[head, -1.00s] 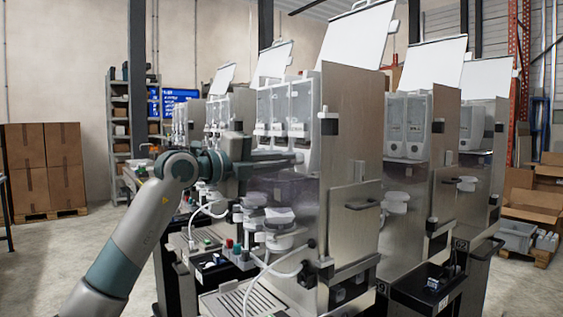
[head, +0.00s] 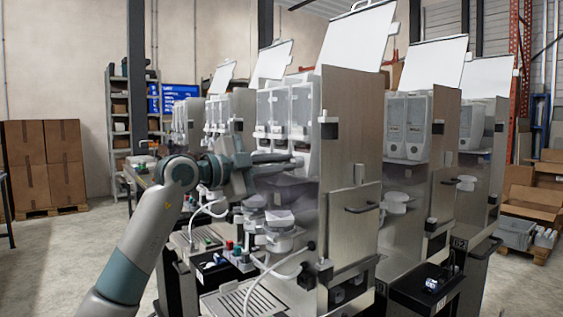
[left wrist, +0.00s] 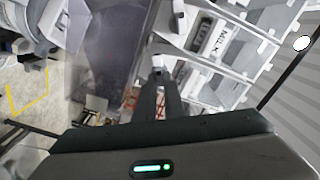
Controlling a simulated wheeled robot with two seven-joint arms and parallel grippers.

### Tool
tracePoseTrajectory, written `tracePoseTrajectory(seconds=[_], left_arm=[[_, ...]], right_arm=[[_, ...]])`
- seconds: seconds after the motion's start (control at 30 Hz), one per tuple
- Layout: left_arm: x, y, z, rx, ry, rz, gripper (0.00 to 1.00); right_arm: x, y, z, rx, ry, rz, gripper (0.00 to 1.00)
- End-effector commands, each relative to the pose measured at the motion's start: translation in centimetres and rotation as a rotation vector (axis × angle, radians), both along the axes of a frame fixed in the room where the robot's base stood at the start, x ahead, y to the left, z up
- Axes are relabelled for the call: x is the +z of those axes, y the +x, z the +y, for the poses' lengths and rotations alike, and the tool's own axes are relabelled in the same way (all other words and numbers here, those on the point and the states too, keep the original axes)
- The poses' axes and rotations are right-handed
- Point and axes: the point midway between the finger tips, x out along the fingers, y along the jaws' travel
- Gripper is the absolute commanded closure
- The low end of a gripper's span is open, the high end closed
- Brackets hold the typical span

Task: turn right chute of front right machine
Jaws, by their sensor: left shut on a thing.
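The nearest machine (head: 350,140) stands at the centre right of the head view with its lid raised. It has a row of clear-fronted canisters; the right one (head: 303,108) is nearest its steel side panel. My left gripper (head: 294,161) reaches in from the left, just under the right canister. In the left wrist view its fingers (left wrist: 158,78) are shut on a small white chute (left wrist: 160,64) below the canisters, one of which carries a MILK label (left wrist: 208,36). The fingers partly hide the chute, so its exact angle is unclear. My right gripper is not in view.
Mixing bowls and a white hose (head: 285,275) sit below my left gripper, above a drip tray (head: 245,297). A door handle (head: 362,208) sticks out of the machine's side. More machines (head: 425,150) stand to the right and behind. The floor at left is clear.

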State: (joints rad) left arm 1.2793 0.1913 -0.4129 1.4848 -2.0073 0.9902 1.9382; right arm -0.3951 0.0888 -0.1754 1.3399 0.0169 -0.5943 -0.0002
Motion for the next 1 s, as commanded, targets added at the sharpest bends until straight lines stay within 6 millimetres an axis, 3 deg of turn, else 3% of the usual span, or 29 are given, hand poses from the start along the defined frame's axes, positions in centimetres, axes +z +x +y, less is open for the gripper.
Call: tracePoseTrajectory(seconds=[0.47,0.5,0.57,1.0], left_arm=[[-0.13,0.02,-0.02,0.000,-0.010,0.017,1.00],[-0.12,0.03,-0.02,0.000,-0.010,0.017,0.84],[-0.11,0.02,-0.02,0.000,-0.009,0.017,0.72],[-0.04,-0.24,0.37,0.000,-0.011,0.014,0.72]], right_arm=[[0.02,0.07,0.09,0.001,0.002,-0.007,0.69],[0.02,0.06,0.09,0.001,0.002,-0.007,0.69],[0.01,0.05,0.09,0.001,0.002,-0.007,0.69],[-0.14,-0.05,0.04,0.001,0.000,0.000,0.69]])
